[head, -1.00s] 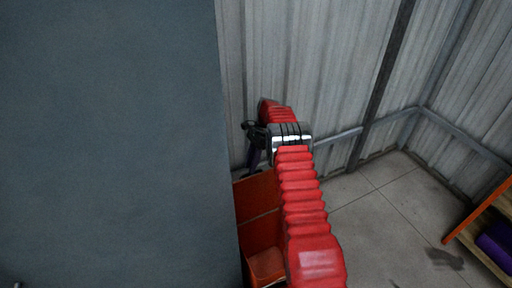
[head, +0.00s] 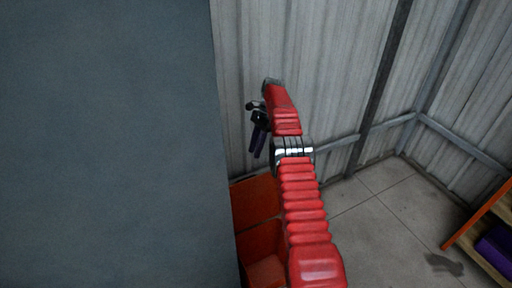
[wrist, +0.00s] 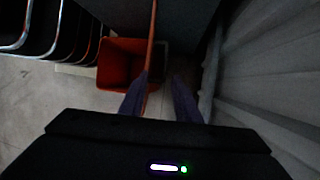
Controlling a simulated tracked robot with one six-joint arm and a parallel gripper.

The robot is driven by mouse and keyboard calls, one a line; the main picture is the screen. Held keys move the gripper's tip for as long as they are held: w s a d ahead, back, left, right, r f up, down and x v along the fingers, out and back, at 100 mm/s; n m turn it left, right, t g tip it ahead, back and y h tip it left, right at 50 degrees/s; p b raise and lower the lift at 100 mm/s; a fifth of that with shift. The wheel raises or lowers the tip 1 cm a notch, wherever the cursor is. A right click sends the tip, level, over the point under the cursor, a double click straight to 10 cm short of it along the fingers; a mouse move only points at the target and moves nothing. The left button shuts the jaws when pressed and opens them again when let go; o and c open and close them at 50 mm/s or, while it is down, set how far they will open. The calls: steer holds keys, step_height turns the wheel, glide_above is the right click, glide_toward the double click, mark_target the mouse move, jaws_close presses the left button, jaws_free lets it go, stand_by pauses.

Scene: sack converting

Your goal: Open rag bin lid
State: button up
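The orange-red rag bin (head: 264,241) stands low beside the wall in the head view, partly hidden by my arm and a grey surface. In the wrist view the bin (wrist: 118,64) shows its open top and hollow inside. A thin orange strip (wrist: 151,45) runs along its right side, looking like the lid upright and edge-on. My gripper (wrist: 160,102) has two purple fingers set apart, with nothing visible clamped between them. The left finger overlaps the strip's near end; contact cannot be told. In the head view my gripper (head: 257,145) hangs above the bin, near the wall.
A large grey surface (head: 105,145) fills the left of the head view. A corrugated wall (head: 320,60) stands close behind my gripper. Clear floor (head: 385,215) lies right, before an orange-edged shelf (head: 478,215). Dark shapes with shiny rims (wrist: 50,30) stand left in the wrist view.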

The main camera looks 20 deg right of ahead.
steer(key=shift+w+d+r, duration=0.1)
steer(key=shift+r, duration=0.25)
steer(key=shift+c, duration=0.2)
